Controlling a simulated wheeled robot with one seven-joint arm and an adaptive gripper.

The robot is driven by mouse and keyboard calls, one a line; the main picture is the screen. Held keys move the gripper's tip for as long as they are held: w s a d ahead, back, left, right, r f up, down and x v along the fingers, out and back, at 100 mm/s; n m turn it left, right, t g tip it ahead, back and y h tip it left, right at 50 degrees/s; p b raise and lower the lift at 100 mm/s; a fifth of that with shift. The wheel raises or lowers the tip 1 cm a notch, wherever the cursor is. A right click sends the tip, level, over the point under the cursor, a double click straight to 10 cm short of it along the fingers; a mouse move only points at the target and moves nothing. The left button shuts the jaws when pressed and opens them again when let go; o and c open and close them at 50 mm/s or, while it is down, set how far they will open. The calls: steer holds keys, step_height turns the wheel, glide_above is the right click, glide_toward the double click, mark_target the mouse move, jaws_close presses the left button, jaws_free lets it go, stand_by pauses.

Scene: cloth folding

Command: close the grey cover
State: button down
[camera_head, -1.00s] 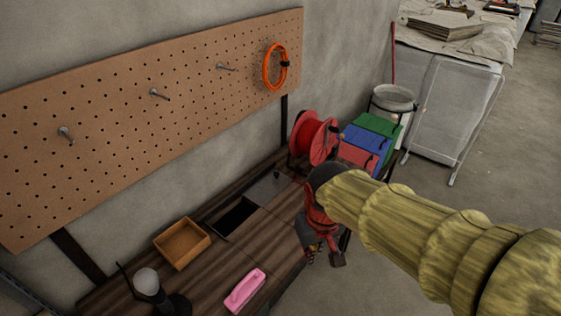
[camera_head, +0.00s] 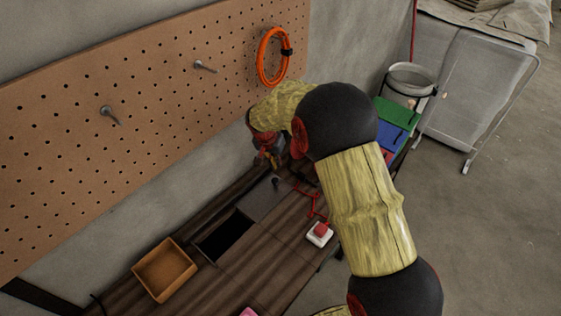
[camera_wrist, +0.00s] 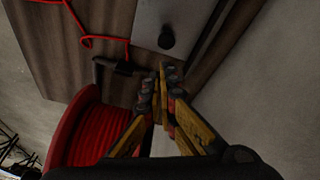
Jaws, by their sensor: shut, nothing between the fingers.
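The grey cover (camera_head: 262,199) is a flat panel in the dark wooden worktop, beside a black rectangular opening (camera_head: 226,237) that is uncovered. In the wrist view the cover (camera_wrist: 188,15) shows at the top, with a round black knob (camera_wrist: 166,38) on it. My gripper (camera_head: 272,165) is at the cover's far end near the wall, partly hidden by my arm. In the wrist view my gripper (camera_wrist: 166,78) has its fingertips together with nothing between them, just below the knob in the picture and apparently apart from it.
A red cable reel (camera_wrist: 98,130) stands close beside the gripper. A red button on a white box (camera_head: 320,233), with a red cord, and a wooden tray (camera_head: 165,270) sit on the worktop. The pegboard (camera_head: 150,130) wall is close behind.

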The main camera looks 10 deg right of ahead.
steer(key=shift+m, duration=0.9)
steer(key=b+x, duration=0.1)
steer(key=x, duration=0.8)
steer(key=shift+w+d+f, duration=0.15)
steer(key=shift+f, duration=0.05)
steer(key=b, duration=0.9)
glide_toward(247, 210)
steer(key=x, duration=0.5)
steer(key=shift+p, duration=0.3)
